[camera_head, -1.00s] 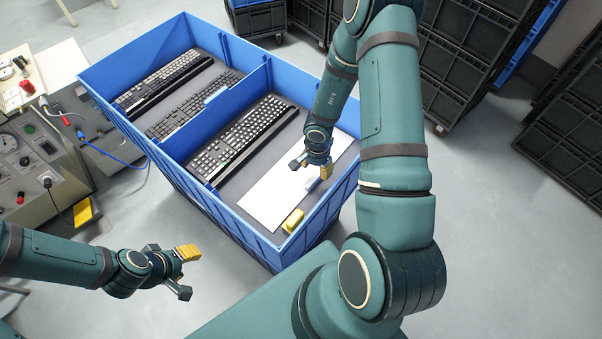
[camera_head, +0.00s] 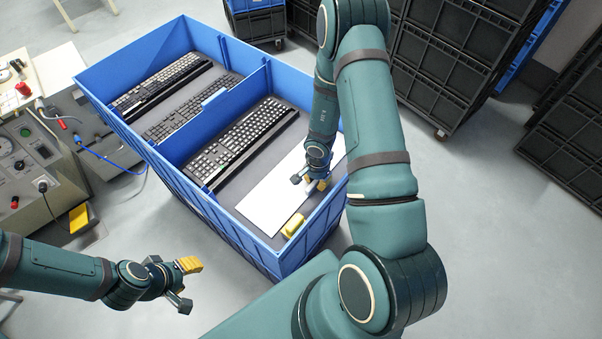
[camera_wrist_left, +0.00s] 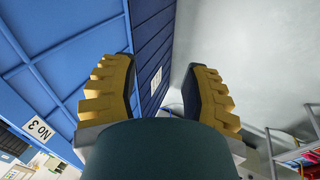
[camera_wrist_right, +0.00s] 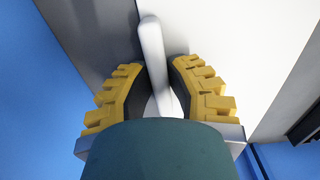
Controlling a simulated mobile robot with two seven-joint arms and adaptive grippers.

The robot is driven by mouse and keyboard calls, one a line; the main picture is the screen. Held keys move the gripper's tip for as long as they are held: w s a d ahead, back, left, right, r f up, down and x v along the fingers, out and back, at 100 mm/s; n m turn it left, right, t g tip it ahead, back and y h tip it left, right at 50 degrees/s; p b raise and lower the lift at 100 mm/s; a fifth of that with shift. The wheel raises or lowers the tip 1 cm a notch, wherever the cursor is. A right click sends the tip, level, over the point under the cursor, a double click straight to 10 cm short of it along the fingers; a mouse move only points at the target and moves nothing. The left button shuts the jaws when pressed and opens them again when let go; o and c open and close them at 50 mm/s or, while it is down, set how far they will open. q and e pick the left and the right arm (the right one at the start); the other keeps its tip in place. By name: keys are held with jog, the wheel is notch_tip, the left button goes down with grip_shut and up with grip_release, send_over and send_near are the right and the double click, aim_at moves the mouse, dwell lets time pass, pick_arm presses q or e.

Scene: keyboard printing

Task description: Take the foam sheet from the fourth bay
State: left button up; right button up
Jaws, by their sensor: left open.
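The white foam sheet (camera_head: 268,205) lies flat in the bay of the blue crate nearest me, and shows in the right wrist view (camera_wrist_right: 222,40). A narrow white bar (camera_wrist_right: 152,45) stands on it. My right gripper (camera_head: 315,185) is down at the sheet; in the right wrist view its yellow fingers (camera_wrist_right: 158,70) are drawn in on both sides of the bar, shut on it. My arm hides part of the sheet's far end. My left gripper (camera_head: 187,285) is open and empty, outside the crate; its spread fingers show in the left wrist view (camera_wrist_left: 160,72).
A yellow block (camera_head: 293,225) sits by the sheet's near corner. The crate's blue walls (camera_head: 225,235) surround the bays. A control bench (camera_head: 35,155) stands left; black crates (camera_head: 445,75) stand behind.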

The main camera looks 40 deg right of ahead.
grip_shut()
pick_arm(q)
notch_tip(320, 180, up, 14)
jog(key=w+p, duration=0.1)
jog(key=p, duration=1.2)
jog(key=shift+w+a+r+t, duration=0.2)
jog(key=shift+w+a+t, duration=0.1)
jog(key=shift+w+a, duration=0.05)
pick_arm(e)
notch_tip(320, 180, up, 28)
